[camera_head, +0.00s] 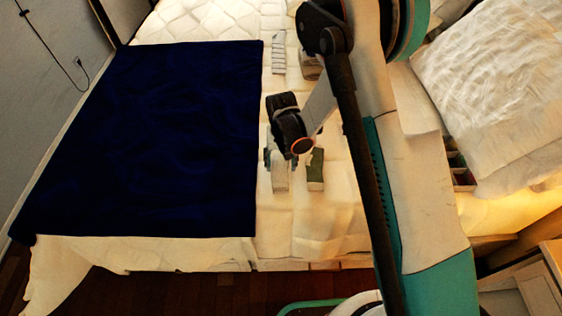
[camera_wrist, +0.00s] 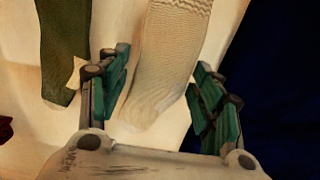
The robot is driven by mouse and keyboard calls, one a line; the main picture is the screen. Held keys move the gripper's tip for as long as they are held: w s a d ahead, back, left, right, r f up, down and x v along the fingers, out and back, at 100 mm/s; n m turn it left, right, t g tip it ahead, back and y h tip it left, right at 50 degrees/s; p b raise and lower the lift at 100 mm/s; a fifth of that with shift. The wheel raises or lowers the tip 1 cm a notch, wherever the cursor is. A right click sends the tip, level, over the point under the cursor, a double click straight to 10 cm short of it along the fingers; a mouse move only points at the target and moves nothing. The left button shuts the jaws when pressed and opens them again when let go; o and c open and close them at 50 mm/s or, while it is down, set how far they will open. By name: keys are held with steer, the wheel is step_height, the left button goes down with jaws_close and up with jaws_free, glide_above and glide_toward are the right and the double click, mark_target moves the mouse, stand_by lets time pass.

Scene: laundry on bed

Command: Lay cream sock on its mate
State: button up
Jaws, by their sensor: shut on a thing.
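The cream sock (camera_wrist: 160,70), with a ribbed cuff at the top and its rounded end towards my palm, is between the fingers of my gripper (camera_wrist: 165,100) in the wrist view. My gripper is shut on it. In the head view my gripper (camera_head: 276,158) points down over the bed, and a pale part of the cream sock (camera_head: 280,181) shows below it. I cannot make out a separate mate under the sock, nor whether the sock touches the bed.
A dark green sock (camera_head: 315,170) lies just right of my gripper. A striped pale sock (camera_head: 278,52) and a brownish folded item (camera_head: 311,67) lie farther back. A navy blanket (camera_head: 150,140) covers the bed's left side. A white pillow (camera_head: 495,95) and a divided box (camera_head: 460,172) are at right.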

steer(key=shift+f, duration=0.2)
steer(key=o, duration=0.9)
steer(key=shift+c, duration=0.2)
steer(key=shift+r, duration=0.1)
